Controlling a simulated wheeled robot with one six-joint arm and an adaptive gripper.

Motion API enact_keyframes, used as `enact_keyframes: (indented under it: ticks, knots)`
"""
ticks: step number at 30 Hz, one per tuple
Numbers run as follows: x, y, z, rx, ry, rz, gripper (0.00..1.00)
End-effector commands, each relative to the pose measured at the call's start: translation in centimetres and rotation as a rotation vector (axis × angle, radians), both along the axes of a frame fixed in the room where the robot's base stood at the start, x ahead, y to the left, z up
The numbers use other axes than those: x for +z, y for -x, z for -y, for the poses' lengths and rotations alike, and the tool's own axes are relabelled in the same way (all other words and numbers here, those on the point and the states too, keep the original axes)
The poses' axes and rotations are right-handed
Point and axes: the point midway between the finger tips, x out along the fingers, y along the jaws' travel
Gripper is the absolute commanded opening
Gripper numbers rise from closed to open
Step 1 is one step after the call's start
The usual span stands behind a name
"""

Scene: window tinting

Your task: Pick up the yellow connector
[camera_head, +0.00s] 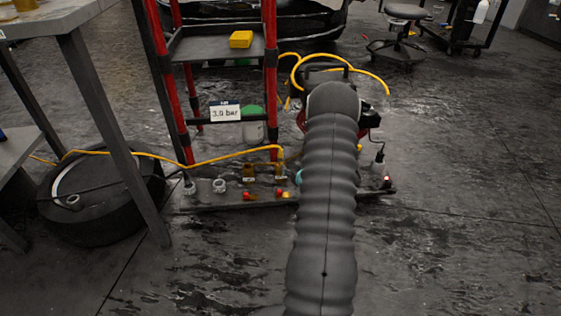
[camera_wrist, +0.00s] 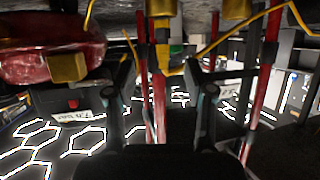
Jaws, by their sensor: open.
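Several small yellow-brass fittings stand low on a base board in the head view, one a yellow-brown fitting (camera_head: 248,172) left of the hose end; I cannot tell for sure which is the yellow connector. In the wrist view, which looks upside down, a yellow fitting (camera_wrist: 162,10) hangs at the top centre, with another yellow piece (camera_wrist: 236,8) to its right and a blocky yellow one (camera_wrist: 69,68) at left. My gripper (camera_wrist: 163,78) is open, its two dark fingers apart, with nothing visibly held. In the head view my arm hides it.
A table (camera_head: 90,90) is at left.

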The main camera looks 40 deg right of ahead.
Motion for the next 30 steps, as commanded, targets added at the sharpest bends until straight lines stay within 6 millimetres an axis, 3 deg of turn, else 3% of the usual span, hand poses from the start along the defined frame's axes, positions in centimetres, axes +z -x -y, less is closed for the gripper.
enact_keyframes:
  ticks: [9,17,24,30]
  knots:
    - [-2.2,-5.0,1.4,0.002,0.001,-0.001,0.53]
    - [-2.8,-6.5,1.8,0.000,0.001,-0.001,0.53]
    - [-4.0,-9.4,2.3,0.002,0.001,-0.001,0.53]
    - [-4.5,-10.8,2.8,0.000,0.000,-0.002,0.53]
